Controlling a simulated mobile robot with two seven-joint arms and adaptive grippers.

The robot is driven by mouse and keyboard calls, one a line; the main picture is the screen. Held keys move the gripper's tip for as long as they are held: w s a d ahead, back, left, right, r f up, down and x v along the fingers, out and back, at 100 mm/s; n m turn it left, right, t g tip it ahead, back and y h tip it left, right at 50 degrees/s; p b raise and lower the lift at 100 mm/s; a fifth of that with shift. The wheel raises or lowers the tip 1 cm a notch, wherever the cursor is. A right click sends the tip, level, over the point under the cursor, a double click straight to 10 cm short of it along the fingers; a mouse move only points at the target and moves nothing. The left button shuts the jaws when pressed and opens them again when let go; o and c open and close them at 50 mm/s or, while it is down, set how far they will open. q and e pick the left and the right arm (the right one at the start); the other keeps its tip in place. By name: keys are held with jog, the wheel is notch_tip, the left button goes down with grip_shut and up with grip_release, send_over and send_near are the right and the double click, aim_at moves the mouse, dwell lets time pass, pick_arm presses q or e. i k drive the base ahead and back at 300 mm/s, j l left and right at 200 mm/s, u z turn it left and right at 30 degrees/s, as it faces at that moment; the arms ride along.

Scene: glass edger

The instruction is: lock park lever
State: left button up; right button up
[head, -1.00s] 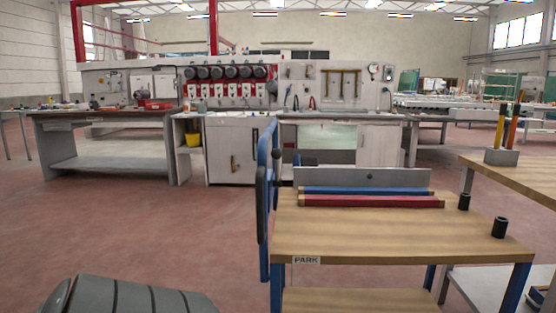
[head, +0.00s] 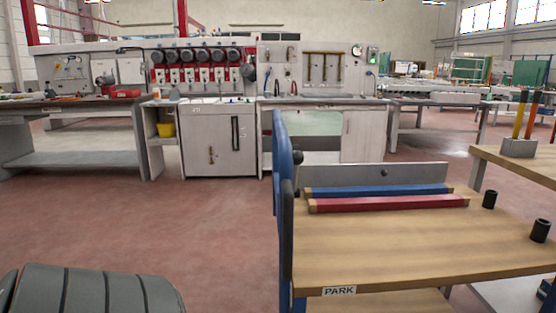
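A wooden-topped cart (head: 420,250) stands at the right front, with a white PARK label (head: 340,291) on its near edge. A blue upright frame (head: 283,170) rises at the cart's left end, seen nearly edge-on. A dark upright bar (head: 287,235) runs along the frame's near side. A black round knob (head: 297,157) shows beside the frame, just above the tabletop. I cannot tell which of these dark parts is the park lever, or its position. Neither of my grippers is in view.
A blue bar (head: 375,191) and a red bar (head: 390,203) lie on the cart top, with black cups (head: 540,230) at its right. A side table (head: 520,170) stands further right. A long workbench (head: 218,140) stands behind.

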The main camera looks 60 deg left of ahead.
aim_at(298, 158)
jog(key=j, duration=1.35)
jog(key=k+j, duration=0.1)
jog(key=j, duration=1.3)
